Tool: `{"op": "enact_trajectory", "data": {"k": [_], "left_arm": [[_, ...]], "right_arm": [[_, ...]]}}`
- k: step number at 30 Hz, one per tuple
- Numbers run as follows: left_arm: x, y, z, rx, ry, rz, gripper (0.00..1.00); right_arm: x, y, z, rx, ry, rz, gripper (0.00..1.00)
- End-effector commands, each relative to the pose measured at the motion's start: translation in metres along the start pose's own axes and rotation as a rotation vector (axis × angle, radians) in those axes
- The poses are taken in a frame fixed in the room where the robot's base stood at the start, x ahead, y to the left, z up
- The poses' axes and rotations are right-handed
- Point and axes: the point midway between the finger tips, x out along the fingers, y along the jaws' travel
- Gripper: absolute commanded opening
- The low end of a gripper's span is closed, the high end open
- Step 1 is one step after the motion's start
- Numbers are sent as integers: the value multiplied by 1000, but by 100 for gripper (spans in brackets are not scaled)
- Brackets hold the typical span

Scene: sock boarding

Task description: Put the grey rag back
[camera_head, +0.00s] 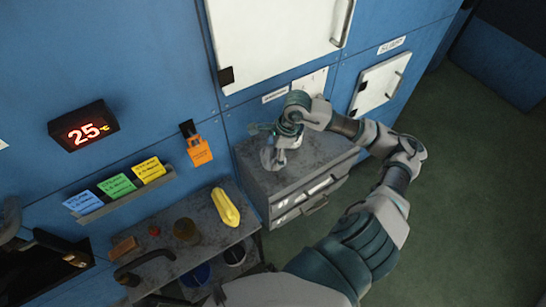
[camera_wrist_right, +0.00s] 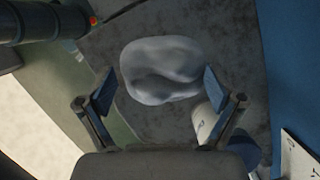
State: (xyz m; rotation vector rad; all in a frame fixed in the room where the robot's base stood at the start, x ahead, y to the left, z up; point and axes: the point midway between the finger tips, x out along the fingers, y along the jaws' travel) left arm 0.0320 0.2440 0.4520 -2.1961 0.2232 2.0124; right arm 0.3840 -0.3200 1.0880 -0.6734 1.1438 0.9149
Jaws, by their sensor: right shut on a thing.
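The grey rag (camera_wrist_right: 160,68) is a rounded, crumpled lump in the right wrist view, over the dark grey cabinet top (camera_wrist_right: 150,120). My right gripper (camera_wrist_right: 158,90) has its two fingers on either side of the rag's near part and is shut on it. In the head view my right gripper (camera_head: 272,153) is over the top of the grey drawer cabinet (camera_head: 318,158), at its left part. The rag is hard to tell from the gripper there. I cannot tell whether the rag touches the cabinet top.
A low metal bench (camera_head: 205,240) stands left of the cabinet, with a yellow object (camera_head: 225,207), a brown jar (camera_head: 186,230) and a brown block (camera_head: 124,249). A blue wall (camera_head: 150,60) with a display (camera_head: 84,127) and coloured cards (camera_head: 116,185) rises behind. Green floor (camera_head: 460,190) is open at right.

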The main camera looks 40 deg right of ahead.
Motion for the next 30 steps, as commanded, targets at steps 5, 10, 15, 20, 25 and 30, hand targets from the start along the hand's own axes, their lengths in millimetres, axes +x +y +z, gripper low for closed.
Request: {"op": "enact_trajectory", "data": {"k": [5,10,15,20,25,30], "left_arm": [[-7,1,-1,-1,1,1,41],[-9,2,-2,-1,1,3,41],[-8,2,-2,-1,2,3,41],[-3,0,0,0,1,1,41],[-5,-3,0,1,0,-3,41],[-5,-3,0,2,0,-2,41]], "right_arm": [[21,1,-7,1,2,6,55],[33,1,-8,-2,3,0,55],[34,2,-7,-2,4,-1,55],[38,1,-10,-2,2,0,55],[36,0,-11,-1,1,2,100],[36,0,-11,-1,1,2,100]]}}
